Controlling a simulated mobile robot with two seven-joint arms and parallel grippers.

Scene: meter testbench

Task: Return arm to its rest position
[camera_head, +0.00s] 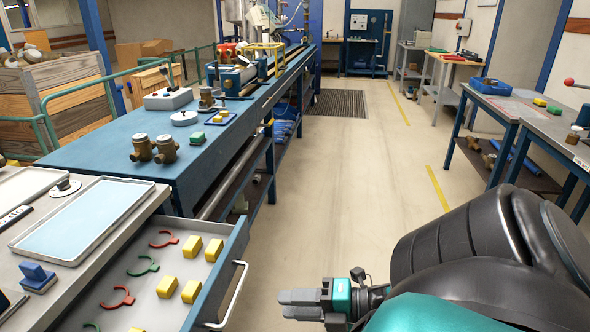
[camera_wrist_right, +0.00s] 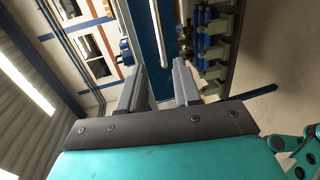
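My right gripper (camera_head: 286,304) is in the lower middle of the head view, on the teal and black right arm that comes in from the right. Its grey fingers point left, over the floor, to the right of the open drawer (camera_head: 243,240). In the right wrist view the two fingers of the gripper (camera_wrist_right: 157,82) stand apart with nothing held between them. My left gripper and arm are not in the head view.
The drawer holds yellow blocks (camera_head: 192,247) and red and green rings (camera_head: 163,239); its handle (camera_head: 236,292) sticks out toward my right gripper. A blue-topped bench (camera_head: 110,152) runs along the left. Another table (camera_head: 550,125) stands right. The aisle floor (camera_head: 350,180) is clear.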

